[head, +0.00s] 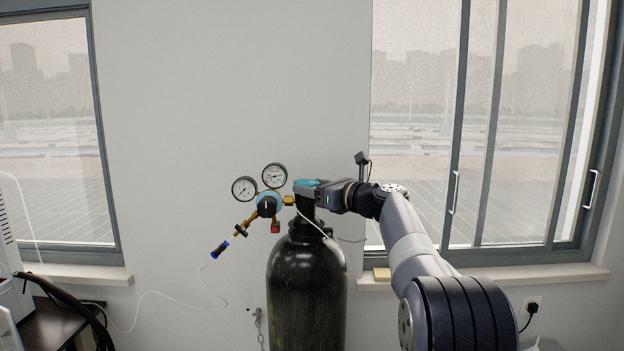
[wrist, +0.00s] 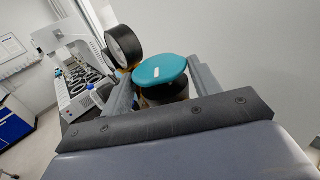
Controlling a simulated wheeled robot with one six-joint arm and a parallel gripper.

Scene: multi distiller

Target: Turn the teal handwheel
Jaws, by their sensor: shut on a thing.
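The teal handwheel (head: 306,183) sits on top of a black gas cylinder (head: 306,295) in the head view. In the wrist view the teal handwheel (wrist: 160,71) shows as a round disc with a small white mark. My gripper (head: 312,195) reaches it from the right, and its fingers lie on either side of the wheel. My gripper (wrist: 160,92) is shut on the handwheel in the wrist view. The lower part of the wheel and its stem are partly hidden by my gripper.
A regulator (head: 267,204) with two round gauges (head: 245,188) sticks out left of the wheel, close to my gripper. A thin white hose (head: 165,295) hangs at the left. Windows (head: 530,120) stand behind at both sides. A bench (head: 50,325) is at the lower left.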

